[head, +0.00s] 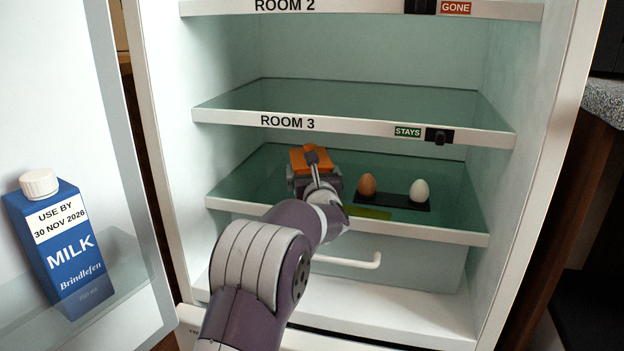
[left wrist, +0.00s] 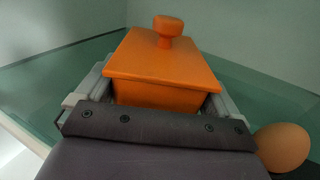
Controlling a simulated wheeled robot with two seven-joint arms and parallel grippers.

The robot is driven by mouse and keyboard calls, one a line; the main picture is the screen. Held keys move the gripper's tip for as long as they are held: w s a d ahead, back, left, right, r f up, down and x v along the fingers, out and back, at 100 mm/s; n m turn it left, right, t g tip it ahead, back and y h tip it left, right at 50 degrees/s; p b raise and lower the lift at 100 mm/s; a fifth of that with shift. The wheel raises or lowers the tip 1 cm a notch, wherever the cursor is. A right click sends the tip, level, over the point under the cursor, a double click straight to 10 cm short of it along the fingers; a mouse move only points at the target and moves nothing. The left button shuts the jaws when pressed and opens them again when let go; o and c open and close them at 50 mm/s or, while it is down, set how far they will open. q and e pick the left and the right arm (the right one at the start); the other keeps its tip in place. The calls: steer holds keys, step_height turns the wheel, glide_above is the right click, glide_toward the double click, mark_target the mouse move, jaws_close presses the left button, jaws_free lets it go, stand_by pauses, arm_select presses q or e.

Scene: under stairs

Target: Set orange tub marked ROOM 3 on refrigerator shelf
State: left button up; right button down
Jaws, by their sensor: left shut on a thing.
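The orange tub (head: 299,157) with a knobbed lid is inside the refrigerator, in the space under the strip lettered ROOM 3 (head: 287,122). It is over the lower glass shelf (head: 245,190); I cannot tell whether it touches the glass. My left gripper (head: 315,178) reaches in from the front and is shut on the tub. In the left wrist view the tub (left wrist: 165,80) sits level between the fingers, lid on. No lettering shows on its visible faces. My right gripper is not in view.
A brown egg (head: 368,185) and a white egg (head: 419,190) stand on a dark tray (head: 395,204) right of the tub. A lime-green strip (head: 369,213) lies before it. A white-handled drawer (head: 352,262) is below. The open door holds a milk carton (head: 65,250).

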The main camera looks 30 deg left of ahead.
arm_select(q)
steer(key=shift+r, duration=0.25)
steer(key=shift+f, duration=0.25)
steer(key=o, duration=1.1)
steer(key=shift+r, duration=0.25)
steer(key=p+v, duration=0.3)
steer(key=v, duration=0.9)
steer(key=shift+f, duration=0.15)
